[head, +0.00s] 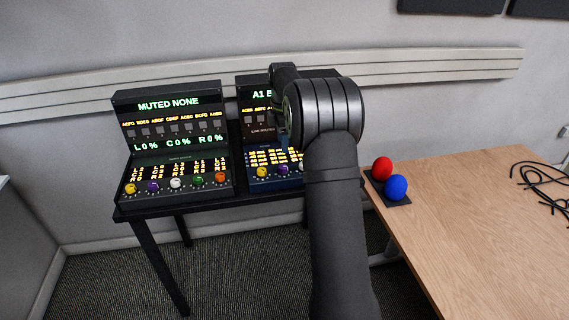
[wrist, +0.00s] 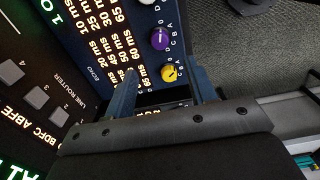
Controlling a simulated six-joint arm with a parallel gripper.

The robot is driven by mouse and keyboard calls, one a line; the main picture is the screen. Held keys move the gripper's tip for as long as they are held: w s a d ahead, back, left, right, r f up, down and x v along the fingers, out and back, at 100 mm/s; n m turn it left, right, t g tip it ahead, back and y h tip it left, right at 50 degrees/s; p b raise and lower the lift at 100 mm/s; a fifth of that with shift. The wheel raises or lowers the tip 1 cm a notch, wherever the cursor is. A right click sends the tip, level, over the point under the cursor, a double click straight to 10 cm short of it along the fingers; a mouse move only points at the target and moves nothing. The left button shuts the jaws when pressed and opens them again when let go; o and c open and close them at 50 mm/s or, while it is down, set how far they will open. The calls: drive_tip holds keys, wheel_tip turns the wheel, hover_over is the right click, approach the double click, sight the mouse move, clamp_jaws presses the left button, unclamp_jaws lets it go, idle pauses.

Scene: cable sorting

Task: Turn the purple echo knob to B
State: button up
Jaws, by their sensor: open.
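The purple echo knob (wrist: 159,39) sits on the blue panel of the right-hand device, with letters A to D beside it. Which letter its pointer faces is too small to tell. In the head view the purple knob (head: 288,171) is small, beside my arm. My gripper (wrist: 163,90) is open and empty, its two fingers apart at the panel's lower edge. The yellow knob (wrist: 169,73) shows between the fingers; the purple knob is just beyond it, apart from them. In the head view my arm hides much of the right-hand device.
A left-hand device (head: 172,145) with several coloured knobs stands on the same black table (head: 150,211). A wooden desk (head: 480,215) at right holds a red ball (head: 382,168), a blue ball (head: 396,188) and black cables (head: 540,178). A line router panel (wrist: 40,85) adjoins the echo panel.

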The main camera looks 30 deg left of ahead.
sight(283, 166)
wheel_tip(283, 166, down, 10)
drive_tip(key=shift+f, duration=0.1)
idle(0.4)
drive_tip(key=c, duration=1)
